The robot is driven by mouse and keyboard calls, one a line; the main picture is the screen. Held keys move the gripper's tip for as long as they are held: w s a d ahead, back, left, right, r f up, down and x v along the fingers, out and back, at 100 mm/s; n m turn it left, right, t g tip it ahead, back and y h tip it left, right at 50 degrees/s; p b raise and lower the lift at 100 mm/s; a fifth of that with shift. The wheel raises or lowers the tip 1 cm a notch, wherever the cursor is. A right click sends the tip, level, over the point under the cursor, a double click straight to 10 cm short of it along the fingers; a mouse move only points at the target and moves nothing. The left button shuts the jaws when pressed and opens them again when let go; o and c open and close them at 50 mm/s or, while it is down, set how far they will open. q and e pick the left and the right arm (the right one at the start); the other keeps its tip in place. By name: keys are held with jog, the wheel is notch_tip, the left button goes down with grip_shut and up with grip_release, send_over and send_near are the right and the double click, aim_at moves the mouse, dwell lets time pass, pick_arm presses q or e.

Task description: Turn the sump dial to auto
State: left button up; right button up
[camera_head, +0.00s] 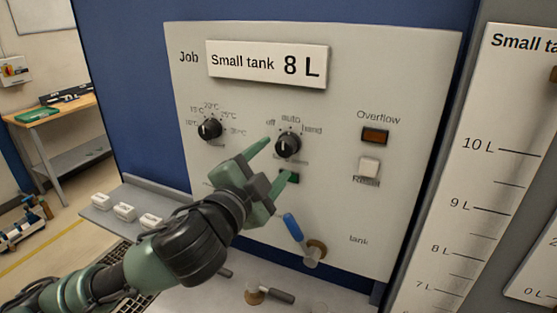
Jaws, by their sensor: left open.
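The sump dial (288,144) is a round black knob on the light grey panel (400,90), with the marks off, auto and hand around its top. I cannot tell for sure which mark its pointer faces. My left gripper (278,160) is open in front of the panel, just below and left of this dial. Its upper green finger ends near the dial's left side, and its lower finger ends below the dial, in front of a small green button (293,178). I cannot tell whether either finger touches the panel. The dial's caption is partly hidden. My right gripper is not in view.
A second black dial (209,129) with temperature marks sits to the left. A blue-handled lever (294,228) sticks out below. White blocks (125,212) line the ledge at left.

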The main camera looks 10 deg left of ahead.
pick_arm(q)
jog(key=s, duration=0.3)
jog(key=shift+a+b, duration=0.3)
